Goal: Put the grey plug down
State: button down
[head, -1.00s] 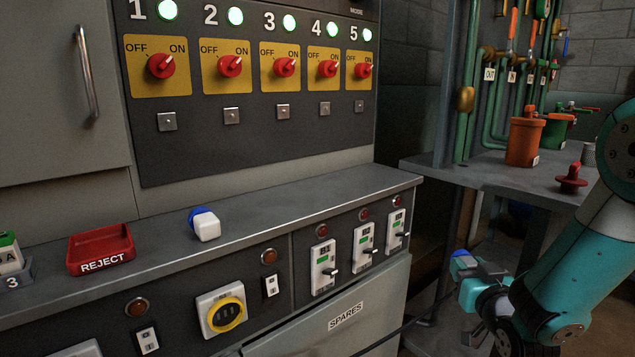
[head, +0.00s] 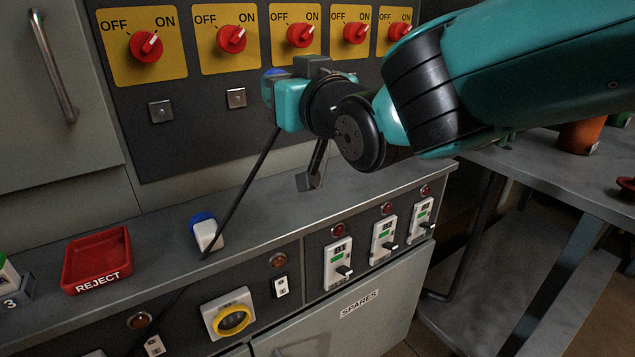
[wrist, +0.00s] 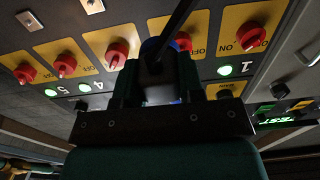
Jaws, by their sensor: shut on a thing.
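My gripper (head: 288,102) is above the back of the grey counter, in front of the switch panel. In the wrist view my gripper (wrist: 155,78) is shut on the grey plug (wrist: 153,64), which looks dark, with blue at its far edge. In the head view only a bit of blue (head: 267,90) shows beside the gripper; the rest is hidden. A black cable (head: 246,187) hangs from it, down across the counter (head: 265,216) front. The plug is held in the air, clear of the counter.
A white plug with a blue face (head: 207,233) lies on the counter, with the cable crossing in front of it. A red REJECT tray (head: 98,258) is at left. A yellow-ringed socket (head: 230,318) and breaker switches are on the front. The counter right of the white plug is bare.

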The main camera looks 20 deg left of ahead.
aim_at(294, 216)
notch_tip(294, 216, down, 19)
jog(key=b, duration=0.3)
jog(key=shift+f+b, duration=0.15)
jog(key=shift+b, duration=0.25)
jog(key=c, duration=0.7)
grip_release()
jog(key=shift+c, duration=0.2)
